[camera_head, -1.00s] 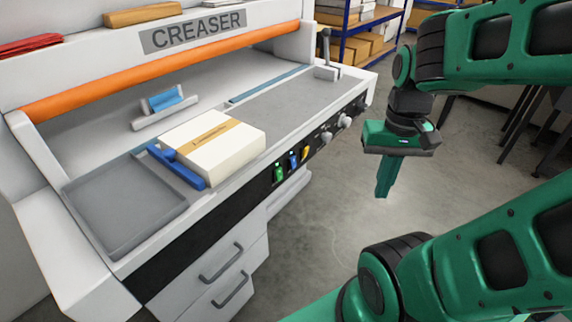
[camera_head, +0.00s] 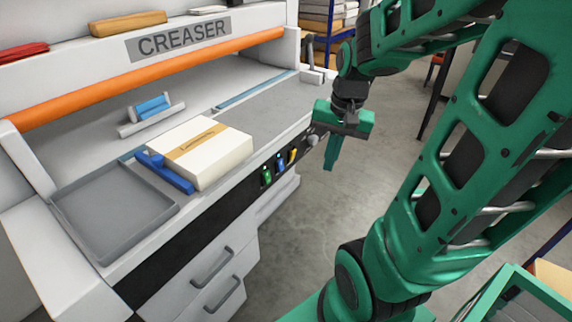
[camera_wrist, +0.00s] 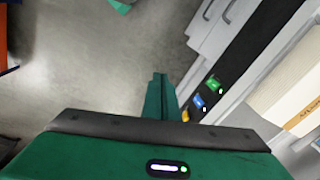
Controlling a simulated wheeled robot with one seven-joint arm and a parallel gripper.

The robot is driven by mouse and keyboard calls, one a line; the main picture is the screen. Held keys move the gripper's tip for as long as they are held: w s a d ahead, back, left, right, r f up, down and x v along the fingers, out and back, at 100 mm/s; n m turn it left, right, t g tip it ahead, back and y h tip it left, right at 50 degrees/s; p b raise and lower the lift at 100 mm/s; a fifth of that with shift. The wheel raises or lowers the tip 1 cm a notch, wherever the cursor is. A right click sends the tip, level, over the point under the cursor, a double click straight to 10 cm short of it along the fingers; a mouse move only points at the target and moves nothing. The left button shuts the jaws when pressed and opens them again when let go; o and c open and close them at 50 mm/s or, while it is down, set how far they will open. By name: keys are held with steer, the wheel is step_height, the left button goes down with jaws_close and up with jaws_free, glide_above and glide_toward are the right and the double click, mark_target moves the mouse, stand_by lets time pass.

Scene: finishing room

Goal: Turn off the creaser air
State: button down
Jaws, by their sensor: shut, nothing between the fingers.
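The creaser (camera_head: 184,39) is a pale machine with an orange bar and a dark front panel. On that panel sit a green switch (camera_head: 266,176), a blue switch (camera_head: 280,165) and a yellow switch (camera_head: 292,156). They also show in the wrist view as green (camera_wrist: 213,84), blue (camera_wrist: 198,101) and yellow (camera_wrist: 185,116). Any labels are too small to read, so I cannot tell which is the air. My gripper (camera_head: 330,167) is shut and empty, pointing down just right of the yellow switch, apart from the panel.
A paper stack (camera_head: 206,150) with a tan band, a blue bar (camera_head: 165,172) and a grey tray (camera_head: 110,212) lie on the creaser bed. Drawers with handles (camera_head: 212,268) are below the panel. Open concrete floor (camera_head: 375,185) lies to the right.

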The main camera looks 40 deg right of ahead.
steer(key=w+d+f+m+t, duration=0.1)
steer(key=w+m, duration=0.1)
steer(key=w, duration=0.4)
steer(key=w+d+f+m, duration=0.1)
steer(key=w+f+m, duration=0.1)
steer(key=w, duration=0.3)
steer(key=shift+w+d+f+t+y, duration=0.15)
steer(key=shift+w+d+t+y, duration=0.2)
steer(key=shift+d+t+y, duration=0.05)
